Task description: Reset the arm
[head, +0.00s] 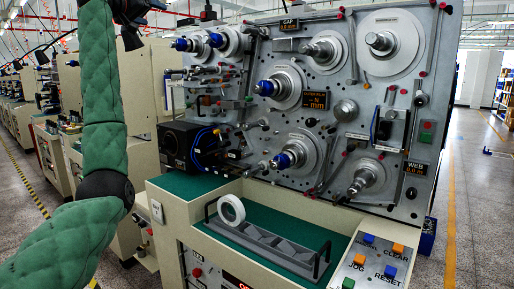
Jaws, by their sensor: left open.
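My left arm comes in from the lower left, bends at a black elbow and rises in green padding to the top edge. My left gripper (132,38) is a small dark shape at the top left, partly cut off by the frame. It is open, and I see nothing between its fingers. It is high up, to the left of the winding machine (345,110) and apart from its spindles. My right gripper is out of view. The machine's grey panel carries several spindles, some with blue hubs.
A white ring (231,209) leans in a grey tray (262,243) with black handles on the green ledge. A button panel (374,262) with blue and orange buttons is at the lower right. More machines (48,160) line the left.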

